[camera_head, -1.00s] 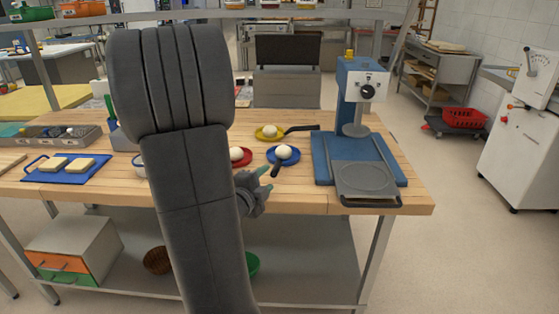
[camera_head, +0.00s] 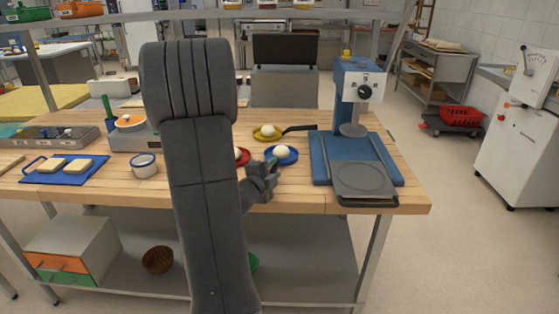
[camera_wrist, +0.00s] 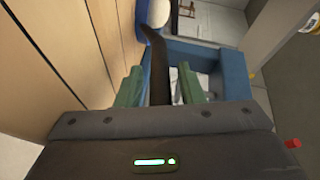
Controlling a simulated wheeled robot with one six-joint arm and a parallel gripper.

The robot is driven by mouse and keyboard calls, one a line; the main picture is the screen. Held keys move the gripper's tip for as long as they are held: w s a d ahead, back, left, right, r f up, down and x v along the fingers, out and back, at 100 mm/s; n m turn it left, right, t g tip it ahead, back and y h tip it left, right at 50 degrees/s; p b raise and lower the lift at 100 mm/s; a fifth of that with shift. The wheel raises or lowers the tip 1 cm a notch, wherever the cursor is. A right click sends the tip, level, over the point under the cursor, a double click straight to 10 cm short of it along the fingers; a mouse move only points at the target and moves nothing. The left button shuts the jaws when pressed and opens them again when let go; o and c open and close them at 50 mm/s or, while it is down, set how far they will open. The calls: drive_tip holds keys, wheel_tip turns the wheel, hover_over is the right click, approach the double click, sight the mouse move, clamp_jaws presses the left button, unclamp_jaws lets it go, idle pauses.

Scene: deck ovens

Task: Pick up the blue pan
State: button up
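The blue pan (camera_head: 293,157) lies on the wooden table with a white ball (camera_head: 281,151) in it. In the wrist view, part of its blue rim (camera_wrist: 142,24) shows at the top, and its dark handle (camera_wrist: 160,70) runs down between my fingers. My gripper (camera_head: 268,168) is at the near side of the pan, by the handle. In the wrist view its two green fingertips (camera_wrist: 160,85) are apart, one on each side of the handle, with gaps visible. The gripper covers most of the handle in the head view.
A blue press (camera_head: 345,146) stands close to the right of the pan. A yellow pan (camera_head: 258,135) lies behind, and a red pan (camera_head: 245,156) to the left is partly hidden by my arm.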

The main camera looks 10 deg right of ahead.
clamp_jaws()
drive_tip(key=shift+r, duration=0.2)
